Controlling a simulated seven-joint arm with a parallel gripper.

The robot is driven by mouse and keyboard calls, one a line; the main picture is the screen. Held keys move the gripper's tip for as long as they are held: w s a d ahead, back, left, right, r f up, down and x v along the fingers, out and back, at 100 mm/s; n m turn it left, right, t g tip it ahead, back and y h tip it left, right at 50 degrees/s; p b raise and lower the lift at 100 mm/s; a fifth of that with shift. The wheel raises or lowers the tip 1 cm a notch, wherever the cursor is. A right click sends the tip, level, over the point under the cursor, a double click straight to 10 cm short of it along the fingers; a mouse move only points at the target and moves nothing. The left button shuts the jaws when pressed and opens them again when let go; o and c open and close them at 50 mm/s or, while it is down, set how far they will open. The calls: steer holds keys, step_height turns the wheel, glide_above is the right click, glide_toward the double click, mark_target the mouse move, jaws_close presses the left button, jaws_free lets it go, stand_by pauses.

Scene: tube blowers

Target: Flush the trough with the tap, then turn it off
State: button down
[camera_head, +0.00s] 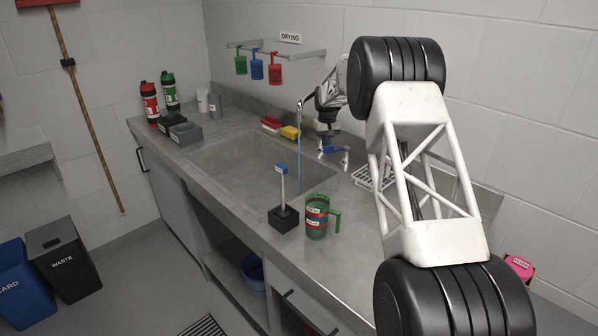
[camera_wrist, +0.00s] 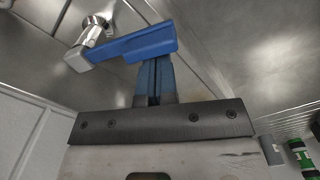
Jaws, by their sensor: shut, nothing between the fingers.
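The trough (camera_head: 225,170) is a steel sink set in the counter. The tap spout (camera_head: 300,106) stands at its right end, and a thin bluish stream of water (camera_head: 298,155) falls from it into the trough. In the wrist view the tap's blue lever (camera_wrist: 140,43) sticks out from a chrome body (camera_wrist: 95,28). My gripper (camera_wrist: 154,66) is shut and empty; its blue fingertips are right at the lever, partly hidden behind it. Whether they touch it I cannot tell. In the head view my wrist (camera_head: 328,112) is above the counter at the trough's right end.
A green jug (camera_head: 317,222) and a black block with a blue-topped post (camera_head: 284,216) stand on the front counter edge. Red and yellow items (camera_head: 290,132) lie behind the trough. Bottles (camera_head: 150,103) stand at the far left.

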steer(key=shift+s+d, duration=0.1)
steer(key=shift+s, duration=0.1)
steer(key=shift+s+d, duration=0.35)
steer(key=shift+s, duration=0.55)
steer(key=shift+s+d, duration=0.1)
steer(key=shift+d, duration=0.05)
stand_by(0.3)
steer(key=shift+w, duration=0.2)
steer(key=shift+w+a, duration=0.4)
steer(key=shift+a, duration=0.05)
steer(key=shift+r, duration=0.1)
